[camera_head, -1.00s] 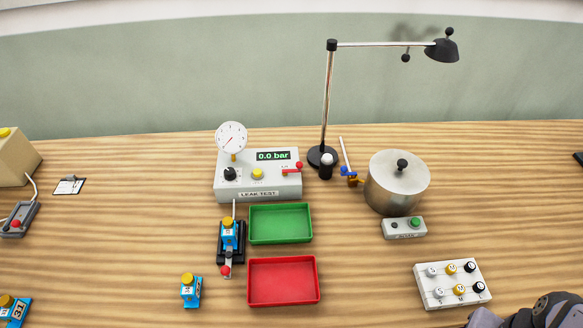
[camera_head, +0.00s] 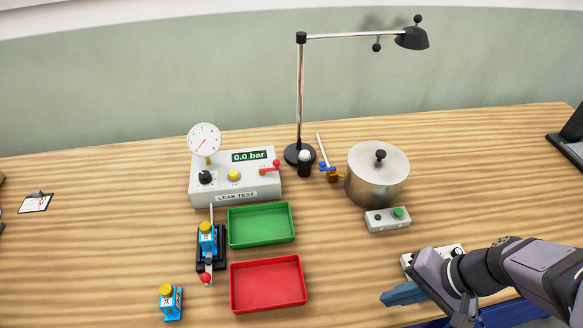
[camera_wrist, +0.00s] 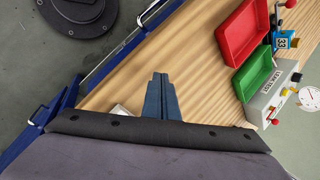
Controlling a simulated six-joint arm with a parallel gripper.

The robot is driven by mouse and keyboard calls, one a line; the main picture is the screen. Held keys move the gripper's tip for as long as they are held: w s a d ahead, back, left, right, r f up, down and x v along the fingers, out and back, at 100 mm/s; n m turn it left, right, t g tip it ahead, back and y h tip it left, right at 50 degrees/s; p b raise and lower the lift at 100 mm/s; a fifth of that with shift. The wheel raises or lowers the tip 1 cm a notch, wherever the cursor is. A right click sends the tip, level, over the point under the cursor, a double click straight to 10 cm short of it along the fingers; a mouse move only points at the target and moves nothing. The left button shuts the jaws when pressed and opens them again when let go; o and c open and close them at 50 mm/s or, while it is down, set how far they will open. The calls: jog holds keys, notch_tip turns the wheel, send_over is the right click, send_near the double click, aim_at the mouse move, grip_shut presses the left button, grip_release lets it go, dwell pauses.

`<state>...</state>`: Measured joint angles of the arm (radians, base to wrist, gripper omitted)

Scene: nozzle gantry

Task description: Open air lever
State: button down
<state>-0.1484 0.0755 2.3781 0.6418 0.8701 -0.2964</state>
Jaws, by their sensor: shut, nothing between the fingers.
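The grey leak test box (camera_head: 236,196) stands at the back left of the table. Its red air lever (camera_head: 269,168) lies roughly level at the right of its top, and the display reads 0.0 bar. In the wrist view the box (camera_wrist: 262,103) is at the right edge, with the red lever (camera_wrist: 296,77) on it. My gripper (camera_head: 386,298) is at the front right, well apart from the box, beyond the red tray's right side. Its blue fingers (camera_wrist: 160,78) are together and empty in the wrist view.
A green tray (camera_head: 262,243) and a red tray (camera_head: 304,293) lie before the box. A blue part sits in a black clamp (camera_head: 203,265); another blue part (camera_head: 171,301) stands nearby. A lamp (camera_head: 299,100), metal pot (camera_head: 376,186) and button box (camera_head: 386,225) stand right.

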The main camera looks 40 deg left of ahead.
jog(key=w+a+y+b, duration=0.1)
jog(key=w+a+y, duration=0.1)
jog(key=a, duration=0.4)
jog(key=w+a+r+y+b, duration=0.1)
jog(key=a+y+b, duration=0.1)
jog(key=a, duration=0.4)
jog(key=w+a+m+y+b, duration=0.1)
jog(key=w+a+y, duration=0.1)
jog(key=a, duration=0.4)
jog(key=shift+w+r+y, duration=0.3)
jog(key=shift+w+y, duration=0.05)
jog(key=shift+y, duration=0.15)
jog(key=w+a+r+m+t+y+b, duration=0.2)
jog(key=w+a+r+t+y+b, duration=0.1)
jog(key=w+a, duration=0.4)
jog(key=shift+w+a+r+t+y, duration=0.15)
jog(key=shift+w+a+t+y, duration=0.3)
jog(key=shift+a+y, duration=0.65)
jog(key=shift+s, duration=0.1)
jog(key=shift+w+a+f+p, duration=0.15)
jog(key=shift+a+p, duration=0.3)
jog(key=shift+a, duration=1.2)
jog(key=shift+w+a+f+p, duration=0.1)
jog(key=shift+w+a+p, duration=0.25)
jog(key=shift+a, duration=1.35)
jog(key=shift+w+a+f+p, duration=0.15)
jog(key=shift+a+p, duration=0.35)
jog(key=shift+a, duration=1.15)
jog(key=shift+m+b, duration=0.3)
jog(key=shift+b, duration=0.45)
